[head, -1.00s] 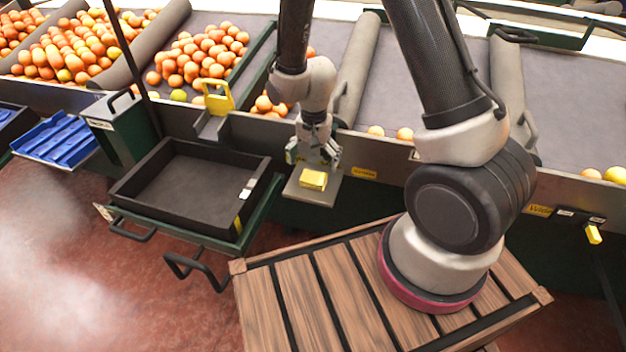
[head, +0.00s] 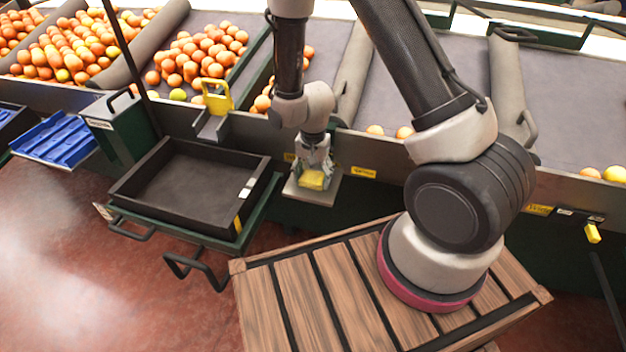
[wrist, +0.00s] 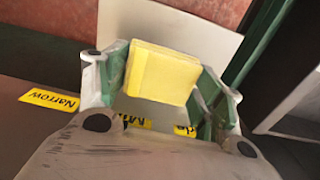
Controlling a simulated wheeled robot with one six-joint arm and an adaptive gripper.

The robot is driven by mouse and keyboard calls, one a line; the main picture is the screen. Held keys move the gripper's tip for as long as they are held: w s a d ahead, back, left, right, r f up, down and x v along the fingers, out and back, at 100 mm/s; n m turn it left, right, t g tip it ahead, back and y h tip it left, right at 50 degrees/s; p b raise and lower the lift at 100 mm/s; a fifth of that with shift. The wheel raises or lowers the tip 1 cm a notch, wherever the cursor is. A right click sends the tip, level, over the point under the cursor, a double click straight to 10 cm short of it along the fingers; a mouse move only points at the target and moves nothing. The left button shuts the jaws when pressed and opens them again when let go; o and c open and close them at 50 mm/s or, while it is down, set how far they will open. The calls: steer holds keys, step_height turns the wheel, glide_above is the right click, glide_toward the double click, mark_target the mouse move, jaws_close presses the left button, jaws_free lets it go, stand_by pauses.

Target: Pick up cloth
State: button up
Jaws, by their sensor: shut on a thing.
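The cloth (head: 313,180) is a small yellow folded block at the small grey shelf (head: 328,194) on the front of the sorting line. My gripper (head: 314,168) reaches down over it from above. In the wrist view, the cloth (wrist: 160,74) sits between the two green-padded fingers (wrist: 160,85), which are shut on it. Whether the cloth still touches the shelf cannot be told. The lower part of the cloth is partly hidden by the fingers in the head view.
An empty black tray (head: 150,222) stands on a green cart left of the shelf. A yellow handle-like scale piece (head: 217,97) is above it. Oranges (head: 205,55) lie on the inclined belts behind. Blue crate (head: 58,140) is far left.

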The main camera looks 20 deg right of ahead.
mark_target(313, 177)
step_height(313, 177, up, 18)
stand_by(0.7)
